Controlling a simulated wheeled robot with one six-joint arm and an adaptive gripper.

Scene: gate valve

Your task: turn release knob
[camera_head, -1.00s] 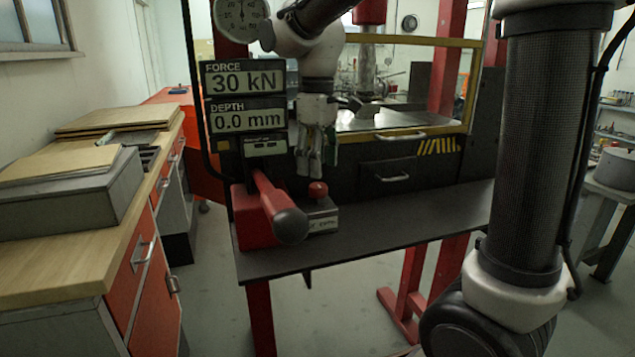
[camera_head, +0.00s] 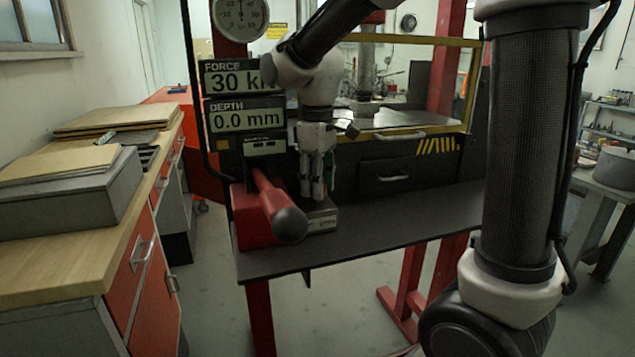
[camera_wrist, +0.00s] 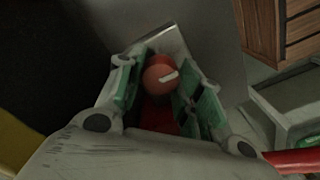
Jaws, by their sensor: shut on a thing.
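The release knob is a small red round knob with a pale mark; in the wrist view the knob (camera_wrist: 160,76) sits between the green-padded fingers. My gripper (camera_head: 318,192) points straight down over the small grey box (camera_head: 324,219) on the press table in the head view. In the wrist view my gripper (camera_wrist: 160,92) is shut on the knob, with one finger on each side. In the head view the knob is hidden behind the fingers.
A red lever with a dark ball end (camera_head: 288,224) sticks out close to the left of my gripper. Displays (camera_head: 245,115) read a force of 30 kN and a depth of 0.0 mm. The black table (camera_head: 400,220) is clear to the right.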

